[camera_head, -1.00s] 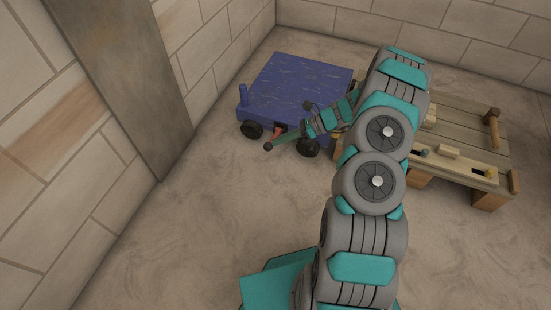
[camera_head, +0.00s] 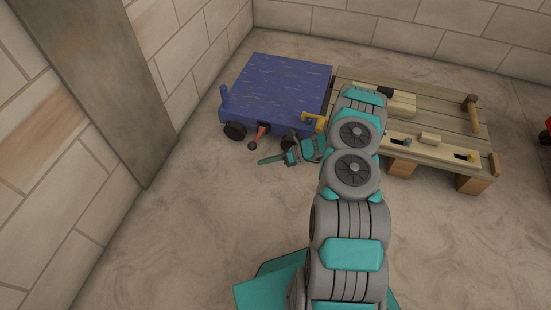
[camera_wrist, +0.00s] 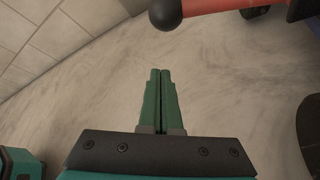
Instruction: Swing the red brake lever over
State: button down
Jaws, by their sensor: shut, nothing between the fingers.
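The red brake lever (camera_head: 259,134) sticks out from the near side of the blue cart, low down, and ends in a black ball knob (camera_head: 252,145). In the wrist view the knob (camera_wrist: 165,14) and part of the red shaft (camera_wrist: 215,5) show at the top edge. My gripper (camera_head: 260,162) is just in front of the lever, a little below the knob in the head view. Its green fingers (camera_wrist: 160,72) are shut together with nothing between them. A gap of floor shows between the fingertips and the knob. The lever's base is partly hidden under the cart.
The blue cart (camera_head: 280,85) stands on dark wheels near the wall. A wooden pallet-like bench (camera_head: 435,110) with blocks and pegs stands to its right. A yellow piece (camera_head: 313,120) sits between them. The floor (camera_head: 190,220) in front is clear.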

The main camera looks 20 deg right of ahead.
aim_at(257, 137)
jog(key=x, duration=0.3)
jog(key=shift+w, duration=0.1)
jog(key=w+r, duration=0.1)
jog(key=w+d+r, duration=0.1)
jog(key=r, duration=0.1)
jog(key=shift+r, duration=0.2)
jog(key=shift+r, duration=0.1)
